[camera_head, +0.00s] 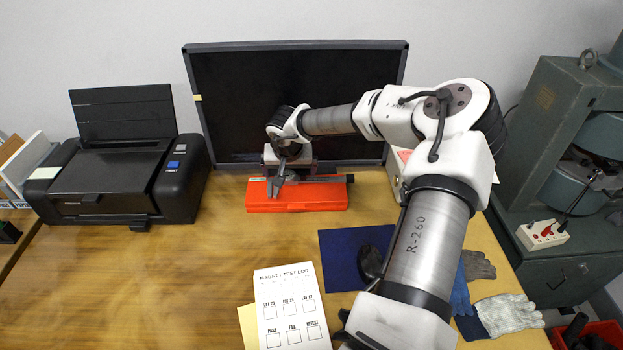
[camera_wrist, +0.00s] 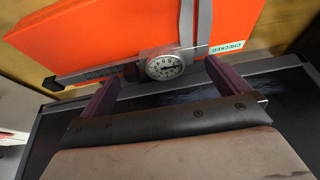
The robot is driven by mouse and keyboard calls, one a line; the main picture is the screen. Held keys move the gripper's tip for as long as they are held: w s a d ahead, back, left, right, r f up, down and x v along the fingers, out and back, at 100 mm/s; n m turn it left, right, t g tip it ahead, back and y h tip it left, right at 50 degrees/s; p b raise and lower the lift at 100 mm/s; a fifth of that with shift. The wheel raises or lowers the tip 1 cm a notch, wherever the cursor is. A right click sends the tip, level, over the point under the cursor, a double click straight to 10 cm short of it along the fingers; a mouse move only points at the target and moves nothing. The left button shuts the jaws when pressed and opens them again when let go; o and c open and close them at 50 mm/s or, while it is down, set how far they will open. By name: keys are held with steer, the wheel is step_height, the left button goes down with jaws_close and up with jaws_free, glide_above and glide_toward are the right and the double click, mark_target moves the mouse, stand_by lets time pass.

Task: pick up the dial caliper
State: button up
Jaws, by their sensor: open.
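The dial caliper (camera_head: 322,179) lies on a flat orange-red case (camera_head: 297,199) at the back of the table. In the wrist view its round white dial (camera_wrist: 165,67) shows in the middle, with the grey beam reaching left and the jaws upward. My gripper (camera_wrist: 162,73) is open and empty, with its two purple fingers on either side of the dial in the picture. I cannot tell whether they touch the caliper. In the head view my wrist hides part of the case's back edge.
A dark monitor-like panel (camera_head: 230,90) stands close behind the case. A black printer (camera_head: 110,170) is at left. A blue mat (camera_head: 345,255), a test log sheet (camera_head: 290,300) and gloves (camera_head: 508,313) lie nearer. Green machinery (camera_head: 550,100) stands at right. The table's left middle is clear.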

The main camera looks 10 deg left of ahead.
steer(key=shift+f, duration=0.1)
steer(key=shift+c, duration=0.3)
steer(key=c, duration=1)
steer(key=shift+c, duration=0.2)
